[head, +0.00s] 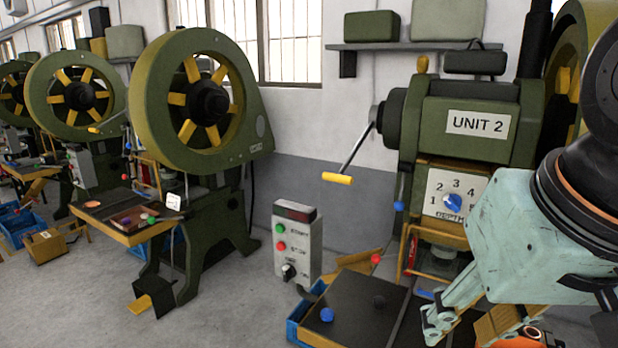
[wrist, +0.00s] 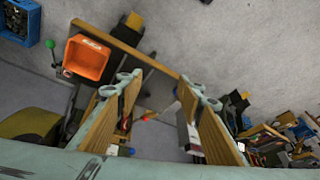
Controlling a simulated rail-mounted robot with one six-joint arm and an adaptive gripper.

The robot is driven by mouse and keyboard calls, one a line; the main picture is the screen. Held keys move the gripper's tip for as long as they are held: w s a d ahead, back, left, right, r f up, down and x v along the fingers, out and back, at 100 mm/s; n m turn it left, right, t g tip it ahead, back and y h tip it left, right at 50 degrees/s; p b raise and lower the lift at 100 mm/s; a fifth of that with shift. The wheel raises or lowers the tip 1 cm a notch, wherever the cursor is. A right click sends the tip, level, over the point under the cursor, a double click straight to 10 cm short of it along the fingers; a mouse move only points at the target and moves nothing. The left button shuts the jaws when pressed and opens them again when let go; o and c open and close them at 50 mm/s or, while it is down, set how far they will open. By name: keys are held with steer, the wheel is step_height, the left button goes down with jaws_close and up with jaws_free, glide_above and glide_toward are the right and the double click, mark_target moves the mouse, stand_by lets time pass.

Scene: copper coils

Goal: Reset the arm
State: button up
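My gripper (wrist: 163,90) is open in the wrist view. Its two fingers with wood-coloured pads stand well apart, and nothing is held between them. Grey floor and parts of machines show through the gap. In the head view my pale teal arm end is at the lower right. It is in front of the green press marked UNIT 2 (head: 480,124) and above the right side of its dark work table (head: 365,312). My gripper's fingers point down there and are partly cut off by the bottom edge.
A control box (head: 297,243) with green and red buttons stands left of the table. A yellow-handled lever (head: 338,178) sticks out from the press. A numbered dial (head: 453,202) is close to my arm. An orange bin (wrist: 87,58) shows in the wrist view. Open floor lies at left centre.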

steer(key=s+d, duration=0.1)
steer(key=s, duration=0.5)
steer(key=shift+s+d+n+g, duration=0.15)
steer(key=shift+s+n+g, duration=0.15)
steer(key=shift+n, duration=0.1)
stand_by(1.0)
steer(key=c, duration=0.4)
steer(key=shift+d, duration=0.1)
steer(key=shift+d, duration=0.1)
